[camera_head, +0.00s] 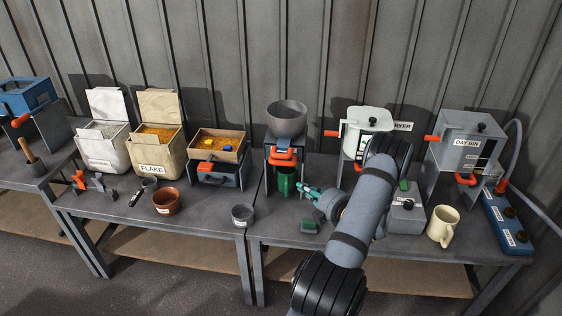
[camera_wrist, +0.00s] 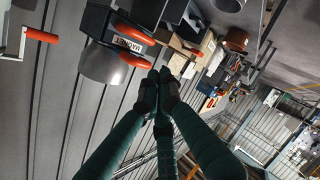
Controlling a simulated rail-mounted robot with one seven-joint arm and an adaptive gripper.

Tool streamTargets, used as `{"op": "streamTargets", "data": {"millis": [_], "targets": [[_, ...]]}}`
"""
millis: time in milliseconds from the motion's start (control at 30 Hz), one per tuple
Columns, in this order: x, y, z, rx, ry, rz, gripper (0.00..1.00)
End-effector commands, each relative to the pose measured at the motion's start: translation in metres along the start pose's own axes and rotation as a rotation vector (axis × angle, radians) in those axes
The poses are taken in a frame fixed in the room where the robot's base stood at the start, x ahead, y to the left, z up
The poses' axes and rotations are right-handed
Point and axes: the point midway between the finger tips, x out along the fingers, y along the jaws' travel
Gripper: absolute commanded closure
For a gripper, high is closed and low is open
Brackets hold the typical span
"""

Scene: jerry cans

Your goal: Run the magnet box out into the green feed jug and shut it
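The magnet box (camera_head: 270,157) sits under a grey hopper bowl (camera_head: 287,118). Its label and two orange handles show in the wrist view (camera_wrist: 129,44); the picture there is turned over. The green feed jug (camera_head: 285,182) stands below the box, inside its stand. My gripper (camera_head: 299,189) is just right of the jug, low over the table. In the wrist view its fingertips (camera_wrist: 159,78) are together, with nothing visible between them. I cannot tell whether they touch the jug.
A dryer (camera_head: 354,135) and a day bin (camera_head: 465,150) stand to the right, with a cream jug (camera_head: 442,225) in front. A grey cup (camera_head: 243,215) and a brown pot (camera_head: 167,202) stand left.

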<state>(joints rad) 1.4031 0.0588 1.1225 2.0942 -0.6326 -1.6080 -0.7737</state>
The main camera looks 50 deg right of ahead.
Motion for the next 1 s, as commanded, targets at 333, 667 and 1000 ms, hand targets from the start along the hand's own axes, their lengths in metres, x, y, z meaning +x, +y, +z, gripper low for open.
{"op": "streamTargets", "data": {"millis": [333,667,1000], "targets": [[0.010,0.028,-0.031,-0.267,0.091,0.101,1.00],[0.074,0.034,-0.039,-0.263,0.091,0.100,1.00],[0.118,0.041,-0.021,-0.261,0.087,0.101,1.00]]}}
